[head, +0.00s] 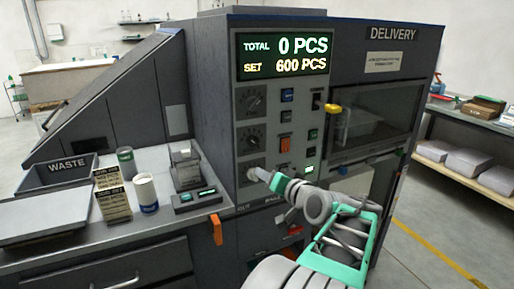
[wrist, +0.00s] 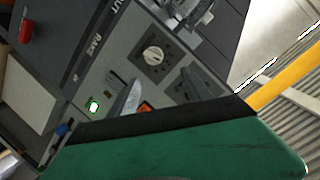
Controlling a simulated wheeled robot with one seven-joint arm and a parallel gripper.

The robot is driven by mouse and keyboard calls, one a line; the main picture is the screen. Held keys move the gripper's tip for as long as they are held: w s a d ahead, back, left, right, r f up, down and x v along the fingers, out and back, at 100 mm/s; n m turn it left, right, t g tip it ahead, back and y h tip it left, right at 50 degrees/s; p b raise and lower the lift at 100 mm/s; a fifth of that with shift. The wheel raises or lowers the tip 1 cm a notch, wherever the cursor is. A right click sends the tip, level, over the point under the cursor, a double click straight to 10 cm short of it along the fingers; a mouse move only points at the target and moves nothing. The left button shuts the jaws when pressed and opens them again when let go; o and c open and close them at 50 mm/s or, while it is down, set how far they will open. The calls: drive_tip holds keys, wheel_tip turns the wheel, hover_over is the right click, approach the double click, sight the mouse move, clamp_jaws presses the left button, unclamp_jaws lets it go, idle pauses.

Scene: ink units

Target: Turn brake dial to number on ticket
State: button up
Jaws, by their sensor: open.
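Small panel print is too blurred to tell which dial is the brake. A ticket-like card (head: 113,204) stands on the left counter; its number is unreadable.
The display (head: 285,56) reads total 0 PCS, set 600 PCS. Buttons and switches, including an orange button (head: 285,144), sit close right of the dials. A yellow handle (head: 333,108) is beside the delivery window (head: 375,125).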

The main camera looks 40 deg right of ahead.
sight(256, 143)
wheel_tip(256, 143, up, 7)
drive_tip(key=w+m+t+h, duration=0.1)
drive_tip(key=m+t, duration=0.1)
drive_tip(key=t, duration=0.1)
drive_tip(key=p+x, duration=0.1)
drive_tip(key=x, duration=0.6)
drive_tip(key=shift+w+d+r+p, duration=0.1)
drive_tip(key=shift+w+d+p, duration=0.1)
drive_tip(key=shift+w+p, duration=0.2)
drive_tip(key=shift+c, duration=0.3)
clamp_jaws()
